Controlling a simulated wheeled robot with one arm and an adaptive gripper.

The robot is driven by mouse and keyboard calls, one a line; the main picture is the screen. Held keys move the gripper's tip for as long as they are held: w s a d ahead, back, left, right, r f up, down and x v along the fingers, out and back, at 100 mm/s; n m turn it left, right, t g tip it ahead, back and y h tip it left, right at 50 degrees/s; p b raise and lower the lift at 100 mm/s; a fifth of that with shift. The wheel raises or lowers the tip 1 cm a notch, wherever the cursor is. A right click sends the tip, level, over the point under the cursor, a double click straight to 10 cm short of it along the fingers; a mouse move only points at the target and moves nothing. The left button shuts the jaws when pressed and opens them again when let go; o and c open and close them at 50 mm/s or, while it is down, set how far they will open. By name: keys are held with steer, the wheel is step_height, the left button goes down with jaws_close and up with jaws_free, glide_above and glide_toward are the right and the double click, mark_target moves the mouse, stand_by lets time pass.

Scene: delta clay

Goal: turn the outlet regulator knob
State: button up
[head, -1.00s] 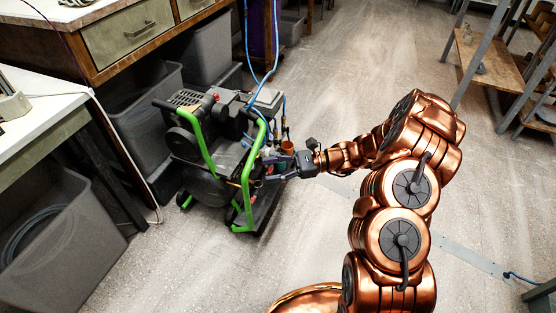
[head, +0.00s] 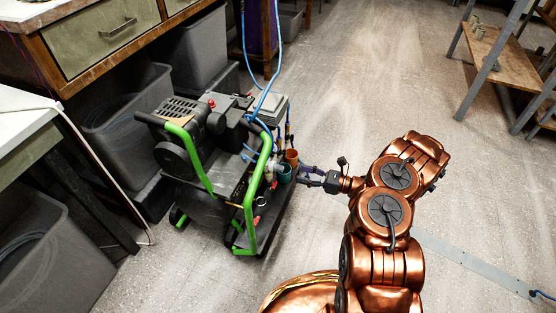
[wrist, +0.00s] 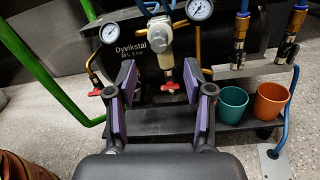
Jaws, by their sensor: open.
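The compressor (head: 212,185) with a green tube frame stands on the floor left of my gripper (head: 306,174). I cannot tell for certain which part is the outlet regulator knob. Red valve handles show below the regulator (wrist: 170,87) and lower left (wrist: 88,92). My gripper, also in the wrist view (wrist: 167,80), is open and empty. Its purple-padded fingers frame the central red handle in the picture, apparently without touching anything.
A teal cup (wrist: 232,104) and an orange cup (wrist: 270,102) stand on the compressor's shelf, right of the fingers. Blue hoses (head: 264,90) rise from the compressor. A workbench (head: 120,40) and grey bins are behind it.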

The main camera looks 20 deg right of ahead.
mark_target(279, 168)
steer(key=b+x, duration=0.2)
steer(key=x, duration=0.6)
steer(key=shift+b, duration=0.3)
steer(key=shift+c, duration=0.2)
jaws_close()
